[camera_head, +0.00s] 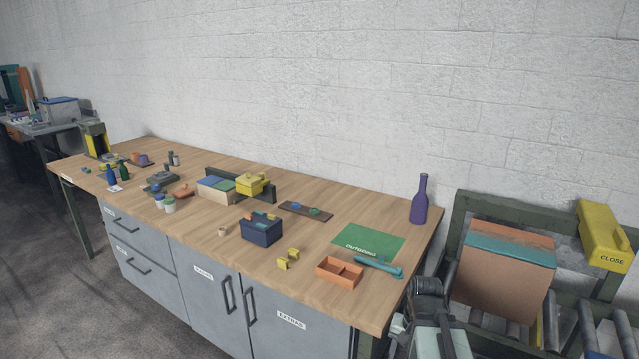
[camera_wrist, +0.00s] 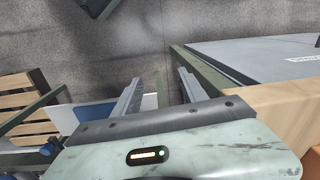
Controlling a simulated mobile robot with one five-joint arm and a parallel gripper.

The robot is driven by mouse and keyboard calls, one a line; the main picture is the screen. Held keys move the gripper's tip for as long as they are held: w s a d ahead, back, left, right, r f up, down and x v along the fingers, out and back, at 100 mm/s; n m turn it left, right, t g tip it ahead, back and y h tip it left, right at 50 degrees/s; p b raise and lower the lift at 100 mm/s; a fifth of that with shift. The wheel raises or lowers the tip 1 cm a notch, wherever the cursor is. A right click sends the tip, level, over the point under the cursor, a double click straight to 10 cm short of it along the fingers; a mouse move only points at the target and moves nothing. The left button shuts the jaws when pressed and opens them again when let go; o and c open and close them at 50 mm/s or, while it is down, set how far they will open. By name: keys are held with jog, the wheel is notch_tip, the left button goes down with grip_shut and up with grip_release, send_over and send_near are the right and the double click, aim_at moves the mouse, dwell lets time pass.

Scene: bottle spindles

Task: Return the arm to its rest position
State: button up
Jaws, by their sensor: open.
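My gripper (camera_wrist: 158,82) shows in the wrist view with its two grey fingers apart and nothing between them. It points down toward the grey floor, beside the edge of a grey cabinet. In the head view, part of my arm shows at the lower right, close to the right end of the workbench (camera_head: 215,243). I cannot make out the fingers in that view.
A purple bottle (camera_head: 419,201), a green mat (camera_head: 366,238), an orange divided tray (camera_head: 339,279) and a teal tool (camera_head: 378,266) are near the bench's right end. A roller conveyor with a cardboard box (camera_head: 500,285) stands to the right. A wooden pallet (camera_wrist: 22,105) shows in the wrist view.

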jog(key=a+r+n+p, duration=0.2)
jog(key=a+n, duration=0.4)
jog(key=a, duration=0.4)
notch_tip(320, 180, up, 10)
jog(key=p, duration=1)
jog(key=shift+d+h, duration=0.35)
jog(key=shift+h, duration=0.05)
jog(key=shift+w+r, duration=0.1)
